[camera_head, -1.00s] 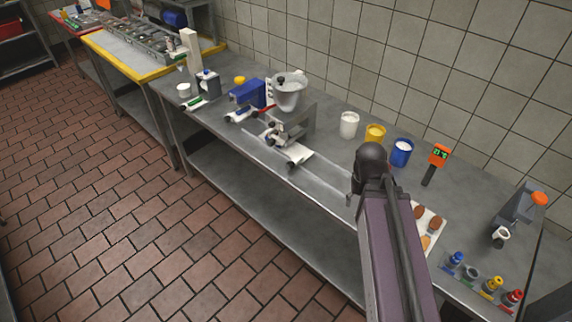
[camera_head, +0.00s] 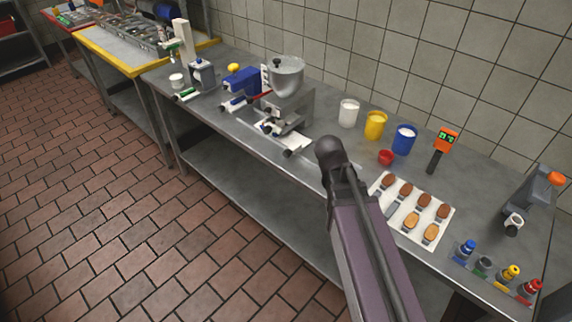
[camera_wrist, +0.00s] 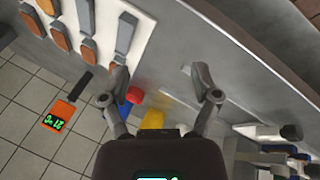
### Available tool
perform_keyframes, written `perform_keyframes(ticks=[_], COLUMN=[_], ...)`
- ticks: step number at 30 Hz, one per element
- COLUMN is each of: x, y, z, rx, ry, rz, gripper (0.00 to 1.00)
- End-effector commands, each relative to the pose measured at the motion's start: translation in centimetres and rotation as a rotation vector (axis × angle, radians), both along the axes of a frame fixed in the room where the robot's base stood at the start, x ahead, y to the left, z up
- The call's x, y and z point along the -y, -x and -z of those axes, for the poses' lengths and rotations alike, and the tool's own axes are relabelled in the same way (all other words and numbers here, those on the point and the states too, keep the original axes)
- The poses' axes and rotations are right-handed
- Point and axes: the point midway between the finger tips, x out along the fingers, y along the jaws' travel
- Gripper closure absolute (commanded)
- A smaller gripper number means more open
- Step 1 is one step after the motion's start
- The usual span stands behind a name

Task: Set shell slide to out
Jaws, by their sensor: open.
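In the head view, a grey dispenser with a metal hopper (camera_head: 287,75) stands on the steel counter. A white slide plate (camera_head: 297,145) sits low at its front, on flat rails along the counter's front side. I take this plate to be the shell slide, but I cannot read its position with certainty. The dispenser's dark and white parts show at the lower right of the wrist view (camera_wrist: 290,133). My gripper (camera_wrist: 160,95) is open and empty above the counter, to one side of the dispenser. My arm hides part of the rails in the head view.
A white board with brown and tan shells (camera_head: 386,210) lies right of my arm. Small coloured bottles (camera_head: 466,250) stand at the right.

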Motion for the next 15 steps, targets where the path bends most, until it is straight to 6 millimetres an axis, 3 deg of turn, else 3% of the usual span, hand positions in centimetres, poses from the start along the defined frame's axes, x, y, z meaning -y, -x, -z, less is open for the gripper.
perform_keyframes(ticks=[1, 3, 15], x=[-0.8, -1.7, -8.7], y=[-1.0, -1.9, -6.9], z=[1.8, 2.6, 5.8], rx=[0.029, 0.078, 0.436], ry=[0.038, 0.091, 0.332], rz=[0.006, 0.023, 0.077], gripper=[0.21, 0.21, 0.21])
